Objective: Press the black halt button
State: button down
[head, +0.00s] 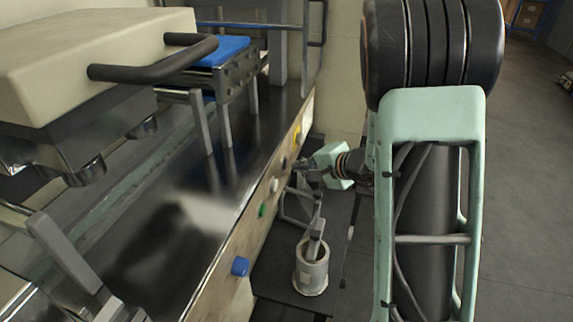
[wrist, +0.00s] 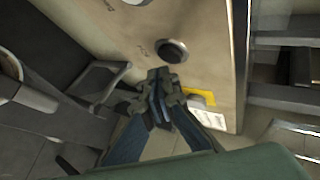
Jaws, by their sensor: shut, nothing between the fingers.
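The black button (head: 284,162) sits on the beige front panel of the machine, above the white button in the head view. In the wrist view the black button (wrist: 172,50) is a round dark cap in a ring, with faint markings beside it. My gripper (head: 299,166) is shut and empty, just right of the black button in the head view. In the wrist view its fingertips (wrist: 160,74) point at the panel just below the button. I cannot tell whether they touch the panel; the button's face is not covered there.
Along the panel are a white button (head: 274,185), a green button (head: 262,210), a blue knob (head: 240,266) and a yellow-backed control (head: 297,138). In the wrist view the yellow plate (wrist: 201,97) lies close right of my fingers. A pale canister (head: 311,272) stands below.

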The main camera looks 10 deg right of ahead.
jog(key=shift+w+a+b, duration=0.1)
jog(key=shift+a+b, duration=0.1)
jog(key=shift+b, duration=0.1)
jog(key=shift+a, duration=0.2)
jog(key=shift+w+a+b, duration=0.25)
jog(key=shift+a+b, duration=0.2)
jog(key=shift+b, duration=0.2)
dwell(0.6)
jog(key=shift+d, duration=0.1)
jog(key=shift+s+d+b, duration=0.35)
jog(key=shift+d+b, duration=0.05)
jog(key=shift+d, duration=0.3)
jog(key=d, duration=0.1)
jog(key=s+d+b, duration=0.1)
jog(key=d, duration=0.1)
jog(key=s+d, duration=0.1)
jog(key=shift+d, duration=0.35)
dwell(0.4)
